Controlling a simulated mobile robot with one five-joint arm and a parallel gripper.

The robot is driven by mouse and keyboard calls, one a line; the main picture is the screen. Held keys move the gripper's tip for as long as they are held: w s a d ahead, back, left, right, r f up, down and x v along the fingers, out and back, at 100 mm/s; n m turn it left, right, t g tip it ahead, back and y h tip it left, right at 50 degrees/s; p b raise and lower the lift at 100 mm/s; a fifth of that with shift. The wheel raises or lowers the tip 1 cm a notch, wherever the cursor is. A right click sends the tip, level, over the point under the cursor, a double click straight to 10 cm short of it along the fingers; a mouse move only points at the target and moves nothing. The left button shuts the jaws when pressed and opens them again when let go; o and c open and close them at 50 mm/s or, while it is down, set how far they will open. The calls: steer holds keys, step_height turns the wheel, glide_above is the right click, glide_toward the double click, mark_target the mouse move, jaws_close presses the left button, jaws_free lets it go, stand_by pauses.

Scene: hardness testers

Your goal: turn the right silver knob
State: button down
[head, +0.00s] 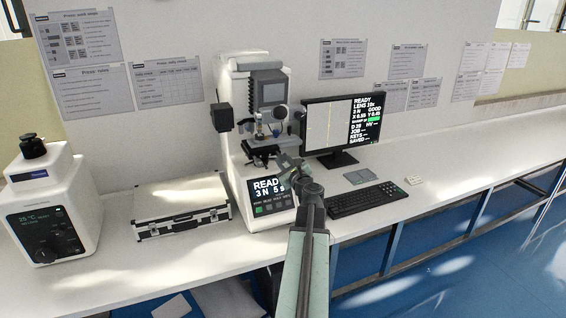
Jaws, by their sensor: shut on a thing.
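The white hardness tester (232,95) stands on the bench against the grey partition, with a lit screen reading READY at its base. Its stage and lens parts sit in the middle of its front. My arm reaches up from the bottom of the head view. My gripper (284,161) is at the right side of the tester's stage, just above the lit screen. It is shut on the right silver knob, which is small here and mostly hidden by the jaws. I cannot make out how far the knob is turned.
A monitor (341,125) and a black keyboard (367,199) stand right of the tester. A silver case (180,205) lies to its left, and another white device (50,210) is at far left. The bench (455,165) is mostly clear at right.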

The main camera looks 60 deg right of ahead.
steer(key=shift+w, duration=0.1)
steer(key=c, duration=1.2)
jaws_free()
steer(key=shift+c, duration=0.2)
steer(key=v, duration=0.8)
steer(key=shift+w, duration=0.1)
